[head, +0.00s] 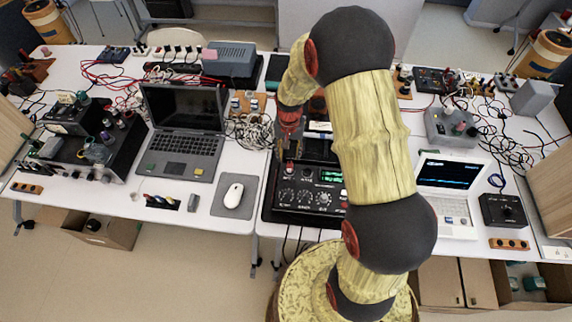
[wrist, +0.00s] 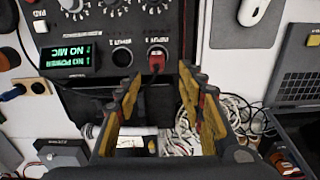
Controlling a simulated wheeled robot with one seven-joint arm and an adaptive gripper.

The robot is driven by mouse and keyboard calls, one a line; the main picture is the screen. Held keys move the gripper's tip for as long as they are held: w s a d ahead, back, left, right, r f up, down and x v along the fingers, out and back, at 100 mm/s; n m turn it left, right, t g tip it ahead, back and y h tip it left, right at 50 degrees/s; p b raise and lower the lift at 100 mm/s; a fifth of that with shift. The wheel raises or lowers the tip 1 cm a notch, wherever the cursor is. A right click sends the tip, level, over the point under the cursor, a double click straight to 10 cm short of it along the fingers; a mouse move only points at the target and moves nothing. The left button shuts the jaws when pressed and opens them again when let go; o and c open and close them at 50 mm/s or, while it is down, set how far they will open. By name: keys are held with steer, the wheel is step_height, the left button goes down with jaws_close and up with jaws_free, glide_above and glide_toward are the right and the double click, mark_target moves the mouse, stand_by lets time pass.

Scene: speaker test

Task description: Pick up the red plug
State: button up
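The red plug (wrist: 156,62) sits in a round socket on the front panel of a black audio unit (wrist: 110,18) in the wrist view. My gripper (wrist: 158,76) is open, with one yellow-and-black finger on each side of the view. The plug shows between the fingertips, apparently beyond them, and nothing is held. The unit's green display (wrist: 68,55) reads "NO POWER" and "NO MIC", upside down in the wrist view.
A laptop (head: 186,128), a mouse (head: 233,196) on a grey mat and a black box with knobs stand left of the unit. A white laptop (head: 446,205) stands to the right. Loose white cables (head: 250,130) lie beside my gripper.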

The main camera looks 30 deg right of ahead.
mark_target(290, 162)
steer(key=shift+w+f, duration=0.1)
steer(key=shift+f, duration=0.5)
steer(key=shift+s+f+b, duration=0.2)
steer(key=shift+s+f, duration=0.05)
steer(key=shift+f, duration=1.05)
steer(key=shift+s+f+b, duration=0.2)
steer(key=shift+f, duration=1.1)
steer(key=shift+c, duration=0.9)
steer(key=c, duration=0.8)
jaws_close()
steer(key=shift+r, duration=0.15)
